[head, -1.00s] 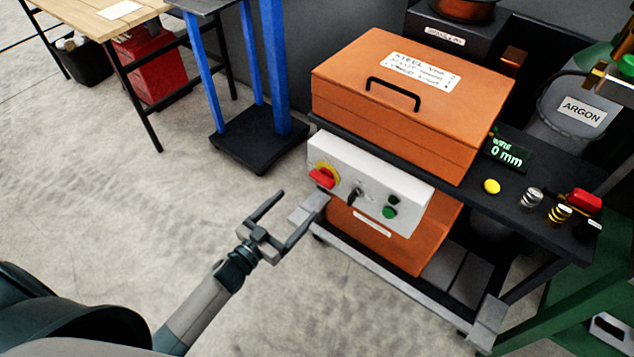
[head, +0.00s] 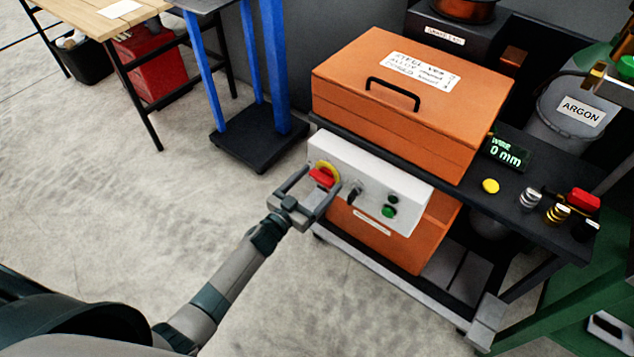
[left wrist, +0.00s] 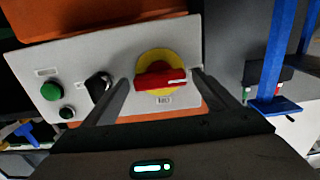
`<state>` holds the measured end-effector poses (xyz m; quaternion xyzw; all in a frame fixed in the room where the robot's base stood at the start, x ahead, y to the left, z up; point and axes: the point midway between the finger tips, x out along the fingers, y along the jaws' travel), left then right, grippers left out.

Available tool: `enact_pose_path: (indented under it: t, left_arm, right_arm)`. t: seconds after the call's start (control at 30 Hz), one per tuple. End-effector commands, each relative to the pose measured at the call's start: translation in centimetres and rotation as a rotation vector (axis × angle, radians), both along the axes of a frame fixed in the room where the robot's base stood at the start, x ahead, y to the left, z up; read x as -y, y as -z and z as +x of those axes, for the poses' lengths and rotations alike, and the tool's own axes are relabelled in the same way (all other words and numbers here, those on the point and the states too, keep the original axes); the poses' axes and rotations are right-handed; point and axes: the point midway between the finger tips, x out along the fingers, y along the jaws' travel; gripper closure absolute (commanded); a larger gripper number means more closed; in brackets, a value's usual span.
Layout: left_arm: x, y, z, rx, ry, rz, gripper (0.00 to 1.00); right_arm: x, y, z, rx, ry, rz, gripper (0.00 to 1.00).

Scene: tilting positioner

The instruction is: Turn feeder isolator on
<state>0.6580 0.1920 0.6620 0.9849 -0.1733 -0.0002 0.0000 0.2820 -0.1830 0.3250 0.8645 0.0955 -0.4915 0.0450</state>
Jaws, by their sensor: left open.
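The feeder isolator is a red rotary handle (head: 321,177) on a yellow round plate, at the left end of a white control panel (head: 411,192). In the left wrist view the red handle (left wrist: 161,79) lies nearly level across its yellow disc (left wrist: 152,61), with a small label below it. My left gripper (head: 320,178) is open, its fingers reaching toward the panel on either side of the handle. In the left wrist view the fingers (left wrist: 162,85) flank the handle with gaps; whether they touch it cannot be told. My right gripper is not in view.
The panel also has a black selector switch (head: 353,191) and a green button (head: 388,211). An orange toolbox (head: 395,110) sits on the dark cart above. A blue-legged stand (head: 272,70) is to the left. The floor in front is clear.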

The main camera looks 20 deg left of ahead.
Motion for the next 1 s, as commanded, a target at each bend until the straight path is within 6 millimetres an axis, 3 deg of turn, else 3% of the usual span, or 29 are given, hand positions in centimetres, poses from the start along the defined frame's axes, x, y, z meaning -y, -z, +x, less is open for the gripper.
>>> enact_pose_path:
  t: [0.1, 0.27, 0.3, 0.67, 1.0]
  left_arm:
    - [0.0, 0.0, -0.02, 0.0, 0.0, 0.0, 0.19]
    - [-0.01, 0.0, -0.04, 0.0, 0.0, 0.0, 0.57]
    - [-0.01, 0.0, -0.04, 0.0, 0.0, 0.0, 0.6]
    - [-0.02, 0.02, -0.06, 0.011, 0.0, 0.029, 0.6]
    - [0.0, 0.07, -0.09, 0.071, 0.0, 0.192, 0.6]
  right_arm:
    - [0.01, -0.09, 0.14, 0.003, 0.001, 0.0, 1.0]
    - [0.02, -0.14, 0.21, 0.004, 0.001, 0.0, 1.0]
    - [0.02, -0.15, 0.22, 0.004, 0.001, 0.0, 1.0]
    - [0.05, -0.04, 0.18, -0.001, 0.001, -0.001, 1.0]
    - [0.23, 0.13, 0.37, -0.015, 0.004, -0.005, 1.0]
